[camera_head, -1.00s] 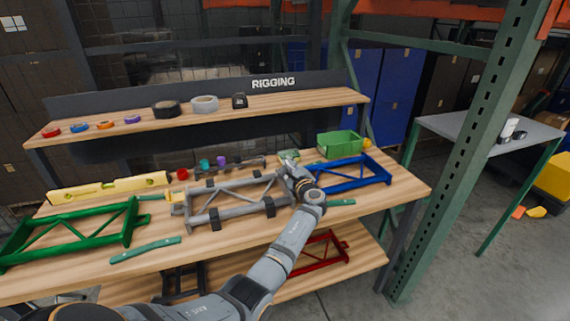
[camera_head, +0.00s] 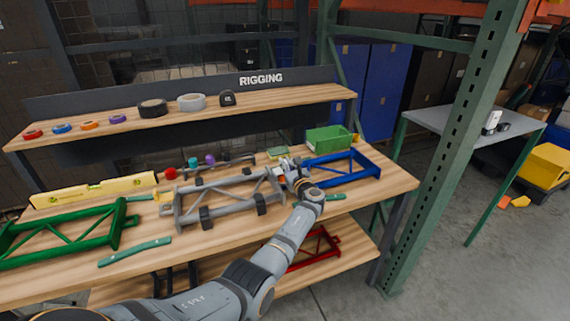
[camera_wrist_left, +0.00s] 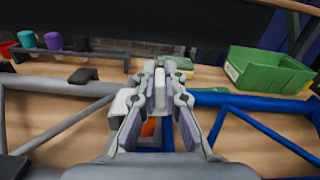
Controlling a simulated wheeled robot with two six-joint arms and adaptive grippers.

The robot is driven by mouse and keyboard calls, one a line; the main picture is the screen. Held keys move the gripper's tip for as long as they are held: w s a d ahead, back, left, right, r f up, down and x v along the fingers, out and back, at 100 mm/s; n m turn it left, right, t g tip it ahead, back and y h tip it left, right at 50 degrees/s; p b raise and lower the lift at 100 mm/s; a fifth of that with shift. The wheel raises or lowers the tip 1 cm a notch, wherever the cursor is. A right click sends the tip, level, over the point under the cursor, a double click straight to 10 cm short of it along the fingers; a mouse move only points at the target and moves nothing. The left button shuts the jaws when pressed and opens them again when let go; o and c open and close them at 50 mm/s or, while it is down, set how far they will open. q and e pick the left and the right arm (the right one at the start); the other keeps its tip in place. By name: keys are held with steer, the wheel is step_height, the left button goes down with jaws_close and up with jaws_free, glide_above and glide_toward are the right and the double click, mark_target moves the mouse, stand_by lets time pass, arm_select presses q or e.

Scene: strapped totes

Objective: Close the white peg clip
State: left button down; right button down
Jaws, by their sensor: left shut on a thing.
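My left gripper (camera_head: 284,168) is at the right end of the grey frame (camera_head: 230,188), beside the blue frame (camera_head: 345,172). In the left wrist view the gripper (camera_wrist_left: 160,88) has its fingers closed on a narrow white piece (camera_wrist_left: 159,90), which looks like part of the white peg clip. A white block (camera_wrist_left: 121,106) shows just left of the fingers; I cannot tell if it is the same part. A small orange piece (camera_wrist_left: 148,127) shows between the fingers, lower down. The fingers hide much of the clip. My right gripper is not in view.
A green bin (camera_head: 328,139) stands behind the blue frame. A rack with coloured pegs (camera_head: 210,161) lies behind the grey frame. A yellow level (camera_head: 95,193) and a green frame (camera_head: 65,232) are at the left. Tape rolls (camera_head: 152,108) sit on the upper shelf.

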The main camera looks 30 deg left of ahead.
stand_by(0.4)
arm_select(q)
steer(key=c, duration=1.4)
jaws_free()
steer(key=shift+c, duration=0.2)
steer(key=v, duration=0.7)
steer(key=shift+s+d, duration=0.15)
steer(key=shift+s, duration=0.05)
